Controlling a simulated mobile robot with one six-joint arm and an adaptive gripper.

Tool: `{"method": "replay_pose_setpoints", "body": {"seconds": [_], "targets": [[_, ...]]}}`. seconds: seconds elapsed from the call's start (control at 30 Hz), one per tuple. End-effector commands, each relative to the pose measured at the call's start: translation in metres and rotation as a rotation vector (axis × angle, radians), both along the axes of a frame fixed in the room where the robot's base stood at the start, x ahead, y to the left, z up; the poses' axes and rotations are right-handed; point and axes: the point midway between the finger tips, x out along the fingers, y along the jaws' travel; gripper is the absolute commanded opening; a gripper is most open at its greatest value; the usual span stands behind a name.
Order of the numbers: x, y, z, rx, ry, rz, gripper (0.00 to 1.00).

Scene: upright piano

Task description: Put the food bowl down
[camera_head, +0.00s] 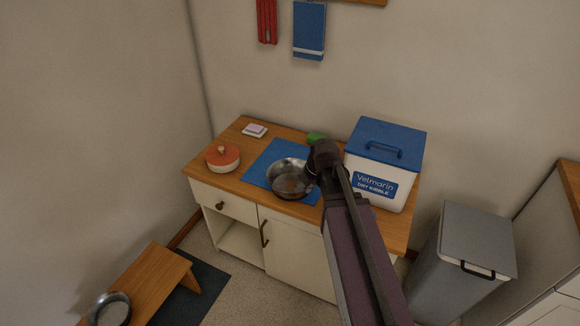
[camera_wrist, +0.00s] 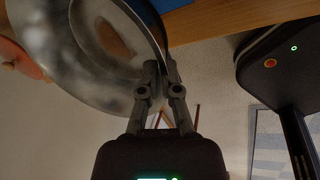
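The food bowl (camera_head: 287,188) is a round, shiny metal bowl with some brown showing inside. In the head view it appears over the blue mat (camera_head: 257,171) on the wooden counter. In the wrist view the bowl (camera_wrist: 85,50) fills the upper left, and its rim runs between my finger tips. My gripper (camera_wrist: 160,72) is shut on that rim. In the head view my gripper (camera_head: 312,178) is at the bowl's right side, partly hidden by my own arm. I cannot tell whether the bowl's base touches the mat.
An orange-lidded pot (camera_head: 222,157) stands left of the mat. A white kibble bin (camera_head: 380,185) with a blue lid stands close on the right. A green item (camera_head: 316,138) lies behind. Another metal bowl (camera_head: 110,310) is at a low wooden bench (camera_head: 150,280). A grey bin (camera_head: 470,255) stands right.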

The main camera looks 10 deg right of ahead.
Motion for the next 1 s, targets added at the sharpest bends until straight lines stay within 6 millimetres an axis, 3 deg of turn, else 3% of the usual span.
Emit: {"method": "replay_pose_setpoints", "body": {"seconds": [0.27,0.47,1.0], "targets": [[0.005,0.001,0.0,0.001,-0.001,0.003,0.0],[0.022,-0.003,-0.002,0.001,-0.001,0.003,0.0],[0.119,-0.024,-0.012,0.0,-0.001,0.004,0.0]]}}
